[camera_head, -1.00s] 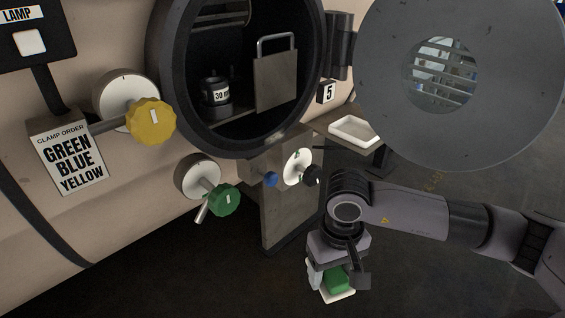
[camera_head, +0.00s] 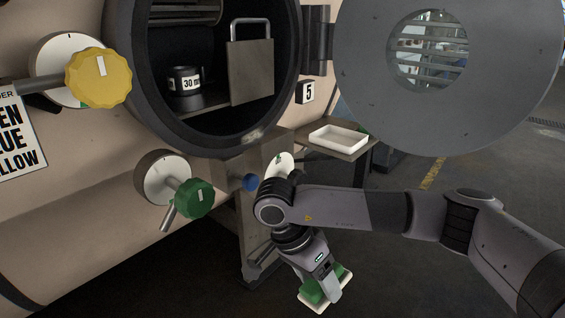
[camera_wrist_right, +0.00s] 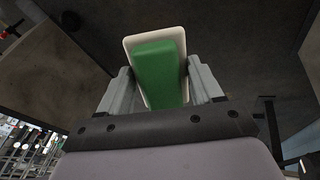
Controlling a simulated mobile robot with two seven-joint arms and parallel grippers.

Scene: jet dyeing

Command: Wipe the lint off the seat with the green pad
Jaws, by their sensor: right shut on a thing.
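The green pad (camera_head: 311,291) has a white base. My right gripper (camera_head: 322,288) is shut on it and holds it low, in front of and below the round opening. In the right wrist view the pad (camera_wrist_right: 159,72) sits between the two fingers, white base outward. The seat appears to be the dark ring (camera_head: 122,75) around the opening. A faint pale patch (camera_head: 254,135) shows at its lower right; I cannot tell if it is lint. The pad is well apart from the ring. My left gripper is not in view.
The round grey door (camera_head: 360,75) stands open at the right. A white tray (camera_head: 338,138) sits on a small shelf below it. Yellow (camera_head: 98,77) and green (camera_head: 194,198) knobs stick out at the left. A black 30-marked item (camera_head: 184,82) stands inside the opening.

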